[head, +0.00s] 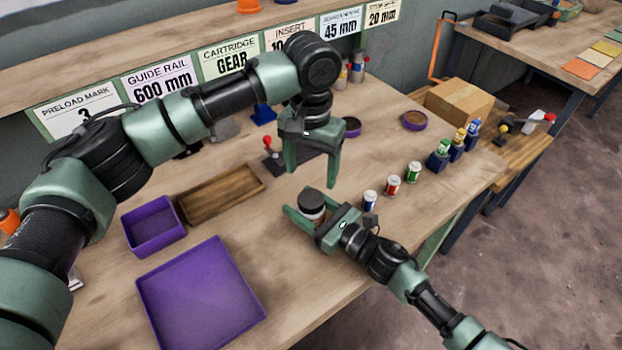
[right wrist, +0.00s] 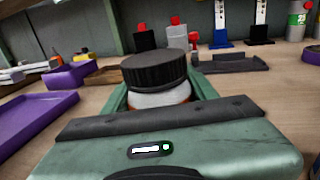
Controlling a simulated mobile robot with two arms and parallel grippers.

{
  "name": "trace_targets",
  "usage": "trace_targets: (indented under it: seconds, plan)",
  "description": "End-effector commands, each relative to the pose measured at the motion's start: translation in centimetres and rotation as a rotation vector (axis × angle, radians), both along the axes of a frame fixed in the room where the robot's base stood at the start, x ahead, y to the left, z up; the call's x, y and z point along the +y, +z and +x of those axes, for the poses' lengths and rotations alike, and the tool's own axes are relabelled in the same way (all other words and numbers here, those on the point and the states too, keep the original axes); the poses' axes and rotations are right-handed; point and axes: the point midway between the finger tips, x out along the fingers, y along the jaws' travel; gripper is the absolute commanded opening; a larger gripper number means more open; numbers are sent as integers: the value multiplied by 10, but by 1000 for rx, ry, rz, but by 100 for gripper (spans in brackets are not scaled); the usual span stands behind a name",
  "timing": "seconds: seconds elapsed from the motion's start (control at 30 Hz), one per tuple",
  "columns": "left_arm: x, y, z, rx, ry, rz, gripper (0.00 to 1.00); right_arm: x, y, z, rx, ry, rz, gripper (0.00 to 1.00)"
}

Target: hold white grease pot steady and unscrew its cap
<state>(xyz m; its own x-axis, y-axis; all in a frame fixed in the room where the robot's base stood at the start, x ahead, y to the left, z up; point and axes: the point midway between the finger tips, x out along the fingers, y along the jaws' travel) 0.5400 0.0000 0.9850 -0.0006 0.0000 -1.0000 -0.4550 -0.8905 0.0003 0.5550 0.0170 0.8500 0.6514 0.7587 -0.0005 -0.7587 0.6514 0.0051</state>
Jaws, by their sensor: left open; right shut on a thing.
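The white grease pot (right wrist: 160,98) with a dark ribbed cap (right wrist: 153,70) stands upright on the bench. In the head view its dark cap (head: 311,200) shows between the fingers of my right gripper (head: 302,222). My right gripper is shut around the pot's body, below the cap, and hides much of the pot. The cap sits on the pot. My left gripper (head: 310,180) is open and empty, fingers pointing down, above and a little behind the pot, apart from it.
A large purple tray (head: 140,285), a purple bin (head: 178,232) and a wooden tray (head: 222,212) lie to the left. Small blue, red and green-labelled cans (head: 392,186) stand to the right. A cardboard box (head: 458,102) is farther back right.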

Motion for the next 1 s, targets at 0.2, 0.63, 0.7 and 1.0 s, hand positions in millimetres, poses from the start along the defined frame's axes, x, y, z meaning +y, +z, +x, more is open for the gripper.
trace_targets:
  seconds: [0.2, 0.63, 0.7, 1.0]
  plan:
    - [0, 0, 0, 0, -509, 0, 70, 0, 0, 0, 0, 0, 0, 0]
    - [0, 0, 0, 0, -1539, -1, 70, 0, 0, 0, 0, 0, 0, 0]
    - [0, 0, 0, 0, -1707, 0, 70, 0, 0, 0, 0, 0, 0, 0]
    - [0, 0, 0, 0, -2425, -1, 70, 0, 0, 0, -1, 0, 1, 0]
